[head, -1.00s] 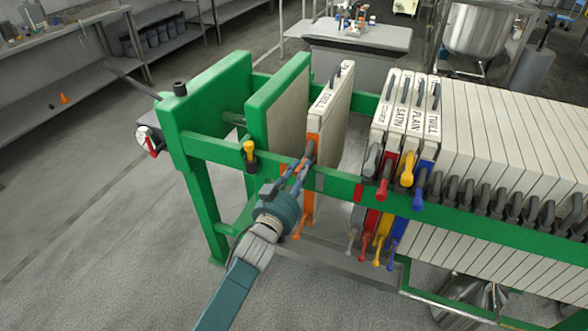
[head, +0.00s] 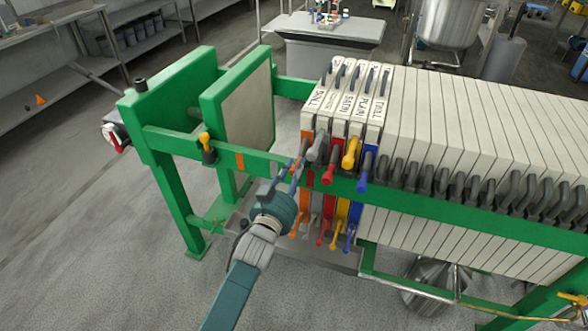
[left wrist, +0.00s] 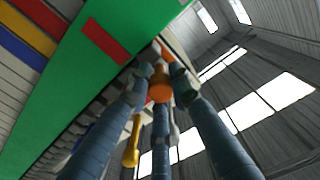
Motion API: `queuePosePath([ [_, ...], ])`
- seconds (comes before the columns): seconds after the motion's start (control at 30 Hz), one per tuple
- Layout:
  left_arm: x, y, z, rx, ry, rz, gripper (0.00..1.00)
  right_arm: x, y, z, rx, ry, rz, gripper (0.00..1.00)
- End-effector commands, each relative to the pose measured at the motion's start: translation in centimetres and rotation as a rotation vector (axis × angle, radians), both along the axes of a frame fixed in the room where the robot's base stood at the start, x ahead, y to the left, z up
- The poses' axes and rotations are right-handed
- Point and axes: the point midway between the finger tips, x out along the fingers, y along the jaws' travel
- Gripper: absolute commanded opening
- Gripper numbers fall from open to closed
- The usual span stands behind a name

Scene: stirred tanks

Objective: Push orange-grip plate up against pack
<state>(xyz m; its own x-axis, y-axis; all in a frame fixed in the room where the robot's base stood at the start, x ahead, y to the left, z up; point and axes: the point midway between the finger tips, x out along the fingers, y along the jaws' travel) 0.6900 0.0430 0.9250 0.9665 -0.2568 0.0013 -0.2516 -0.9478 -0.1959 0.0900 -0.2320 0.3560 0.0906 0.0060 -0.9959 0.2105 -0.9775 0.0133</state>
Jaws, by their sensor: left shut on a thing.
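The orange-grip plate (head: 309,112) hangs upright in the green press frame, at the left end of the pack (head: 430,105). No gap shows between it and the grey-grip plate beside it, though I cannot tell for sure that they touch. My left gripper (head: 296,172) is shut on the plate's orange grip, in front of the green side rail. In the left wrist view the orange grip (left wrist: 160,88) sits between my fingers (left wrist: 162,98), its sides partly hidden by them. My right gripper is not in view.
The green follower plate (head: 238,105) stands to the left, with a wide free gap between it and the orange-grip plate. Red, yellow and blue grips (head: 333,170) project from the pack just right of my gripper. An orange mark (head: 240,161) is on the rail.

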Motion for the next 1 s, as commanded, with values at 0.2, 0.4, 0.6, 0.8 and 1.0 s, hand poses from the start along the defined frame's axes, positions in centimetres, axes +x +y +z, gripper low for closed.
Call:
queuePosePath([
  [0.2,-0.2,-0.5,-0.4,-0.001,0.007,-0.007,0.00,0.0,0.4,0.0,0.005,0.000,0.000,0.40],
  [0.4,-0.3,-0.6,-0.4,-0.002,0.008,-0.008,0.22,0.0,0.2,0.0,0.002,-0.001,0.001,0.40],
  [0.6,-0.2,-0.4,-0.3,-0.002,0.006,-0.005,0.40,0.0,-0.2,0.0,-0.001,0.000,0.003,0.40],
  [0.8,-0.2,-0.3,-0.2,-0.001,0.004,-0.003,0.40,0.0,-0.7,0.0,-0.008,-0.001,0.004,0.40],
  [1.0,-2.4,0.3,-0.3,0.000,0.005,-0.004,0.40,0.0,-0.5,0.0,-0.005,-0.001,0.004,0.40],
])
